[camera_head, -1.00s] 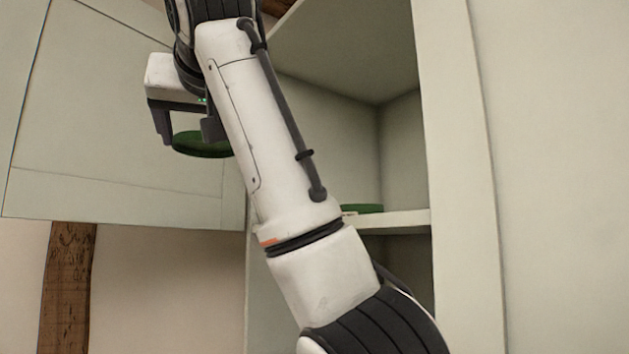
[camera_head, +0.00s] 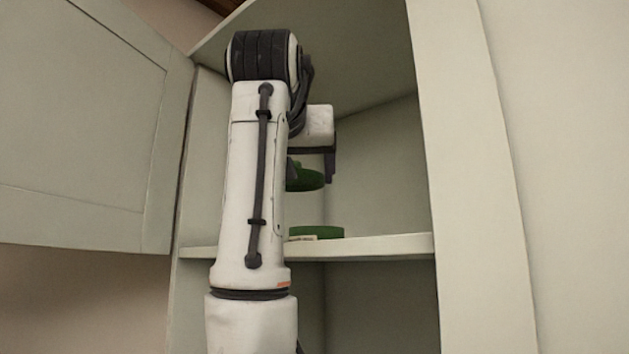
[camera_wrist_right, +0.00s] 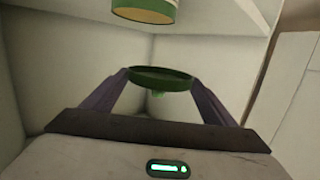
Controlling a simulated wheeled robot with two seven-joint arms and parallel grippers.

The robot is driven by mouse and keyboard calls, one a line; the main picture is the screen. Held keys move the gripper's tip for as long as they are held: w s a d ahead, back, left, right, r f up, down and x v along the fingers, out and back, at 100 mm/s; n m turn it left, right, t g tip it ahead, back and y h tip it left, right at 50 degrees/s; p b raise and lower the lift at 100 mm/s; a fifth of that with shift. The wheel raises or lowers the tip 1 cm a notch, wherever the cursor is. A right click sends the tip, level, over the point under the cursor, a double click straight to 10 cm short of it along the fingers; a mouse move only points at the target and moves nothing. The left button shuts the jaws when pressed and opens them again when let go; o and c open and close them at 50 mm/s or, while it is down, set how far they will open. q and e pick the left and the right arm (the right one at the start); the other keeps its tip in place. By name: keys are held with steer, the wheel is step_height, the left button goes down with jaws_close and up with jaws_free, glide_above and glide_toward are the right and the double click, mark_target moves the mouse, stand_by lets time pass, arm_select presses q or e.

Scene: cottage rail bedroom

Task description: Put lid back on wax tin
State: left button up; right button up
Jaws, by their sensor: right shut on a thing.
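The green round lid (camera_head: 308,181) is held between the fingers of my right gripper (camera_head: 312,169), inside the open cabinet. The lid also shows between the fingers in the right wrist view (camera_wrist_right: 162,74). The wax tin (camera_head: 322,232), green with a pale label, stands on the cabinet shelf just below the lid, with a visible gap between them. My right arm hides its left part. The tin also shows, cut off, at the top of the right wrist view (camera_wrist_right: 146,10). My left gripper is not in view.
The shelf (camera_head: 380,246) has clear room to the right of the tin. The cabinet's right frame (camera_head: 470,180) stands beyond that. The open cabinet door (camera_head: 85,130) is at the left. A cabinet wall (camera_wrist_right: 60,70) lies close in the right wrist view.

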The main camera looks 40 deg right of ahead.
mark_target(312, 176)
steer(key=s+d, duration=0.1)
steer(key=s+d+f+m+g+h, duration=0.1)
steer(key=d, duration=0.1)
steer(key=shift+f, duration=0.2)
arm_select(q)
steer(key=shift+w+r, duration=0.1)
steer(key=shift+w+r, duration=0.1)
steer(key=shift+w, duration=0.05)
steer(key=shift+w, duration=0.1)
arm_select(e)
steer(key=shift+a, duration=0.1)
steer(key=shift+f, duration=0.15)
steer(key=shift+a+f+b, duration=0.1)
steer(key=shift+f+b, duration=0.15)
steer(key=shift+b, duration=0.1)
step_height(312, 176, down, 4)
steer(key=b, duration=0.3)
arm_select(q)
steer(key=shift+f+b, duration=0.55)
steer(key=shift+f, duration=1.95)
arm_select(e)
steer(key=shift+f, duration=0.55)
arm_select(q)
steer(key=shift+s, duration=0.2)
